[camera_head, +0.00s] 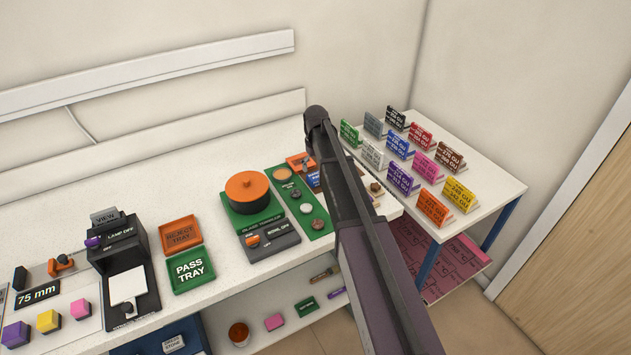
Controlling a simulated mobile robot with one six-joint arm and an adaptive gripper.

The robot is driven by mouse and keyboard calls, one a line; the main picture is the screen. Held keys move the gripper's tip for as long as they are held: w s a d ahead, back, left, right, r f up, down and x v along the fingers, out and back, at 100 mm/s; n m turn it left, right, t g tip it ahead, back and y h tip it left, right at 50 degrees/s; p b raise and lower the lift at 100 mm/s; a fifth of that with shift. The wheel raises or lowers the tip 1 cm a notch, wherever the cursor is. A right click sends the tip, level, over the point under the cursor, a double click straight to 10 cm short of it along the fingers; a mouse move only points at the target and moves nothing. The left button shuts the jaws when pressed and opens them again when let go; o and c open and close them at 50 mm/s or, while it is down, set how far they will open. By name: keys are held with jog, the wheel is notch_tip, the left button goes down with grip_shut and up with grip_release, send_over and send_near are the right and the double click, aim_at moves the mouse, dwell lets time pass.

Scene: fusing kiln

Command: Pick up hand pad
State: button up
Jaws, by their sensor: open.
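No item carries a readable hand pad label, so I cannot tell which one is the hand pad. Small coloured blocks lie at the front left of the bench: a purple block (16,335), a yellow block (48,321) and a pink block (80,309). Another pink block (274,322) and a green block (306,305) lie on the lower shelf. My dark arm rises from the bottom right across the bench's right end and hides part of it. My gripper itself does not show.
On the bench (120,190) are a black lamp viewer (122,262), an orange reject tray (180,234), a green pass tray (191,270) and an orange-topped round machine (247,193). A side table (488,195) holds several coloured label cards. The bench's back strip is clear.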

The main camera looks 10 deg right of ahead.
aim_at(316, 175)
jog(key=shift+s+f+b, duration=0.15)
jog(key=shift+f+b, duration=2.45)
jog(key=shift+b, duration=0.05)
jog(key=shift+c, duration=0.2)
jog(key=c, duration=0.8)
